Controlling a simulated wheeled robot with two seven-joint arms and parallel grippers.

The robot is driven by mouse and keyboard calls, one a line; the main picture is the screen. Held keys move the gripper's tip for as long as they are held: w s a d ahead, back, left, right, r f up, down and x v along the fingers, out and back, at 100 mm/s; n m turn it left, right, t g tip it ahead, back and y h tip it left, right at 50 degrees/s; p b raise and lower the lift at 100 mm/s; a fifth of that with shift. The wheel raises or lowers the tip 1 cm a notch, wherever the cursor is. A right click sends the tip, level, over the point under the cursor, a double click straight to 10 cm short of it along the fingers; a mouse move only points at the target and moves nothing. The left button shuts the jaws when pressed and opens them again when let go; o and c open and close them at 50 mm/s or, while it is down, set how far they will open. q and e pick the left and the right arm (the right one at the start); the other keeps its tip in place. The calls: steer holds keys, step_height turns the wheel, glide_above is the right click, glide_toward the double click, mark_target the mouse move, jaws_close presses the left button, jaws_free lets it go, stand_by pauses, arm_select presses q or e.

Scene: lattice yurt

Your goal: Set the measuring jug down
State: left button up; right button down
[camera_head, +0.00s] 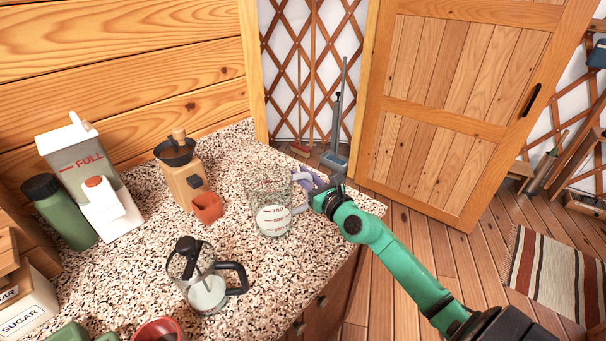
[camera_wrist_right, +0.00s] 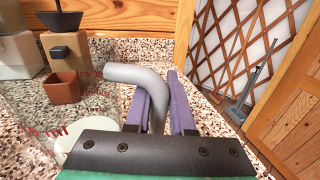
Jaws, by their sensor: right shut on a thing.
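The measuring jug (camera_head: 270,207) is clear, with red marks and something white in its lower part. It looks upright at the right edge of the speckled counter (camera_head: 245,262); I cannot tell whether its base touches the top. My right gripper (camera_head: 310,184) is shut on its grey handle (camera_wrist_right: 151,88), from the jug's right side. In the right wrist view the purple fingers (camera_wrist_right: 168,108) stand either side of the handle, and the jug's clear wall is on the left. My left gripper is not in view.
A wooden grinder (camera_head: 182,182) with a red-brown cup (camera_head: 207,208) stands left of the jug. A glass press (camera_head: 205,289) stands in front of it. A white-and-grey machine (camera_head: 84,165) and green bottle (camera_head: 58,212) are farther left. Bare counter lies between jug and press.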

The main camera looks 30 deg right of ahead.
steer(key=shift+f+b, duration=0.35)
steer(key=shift+f, duration=0.25)
steer(key=c, duration=0.7)
jaws_free()
steer(key=s+b, duration=0.5)
steer(key=s, duration=0.9)
steer(key=shift+s+d+b, duration=0.3)
steer(key=shift+d+b, duration=0.05)
steer(key=shift+b, duration=0.05)
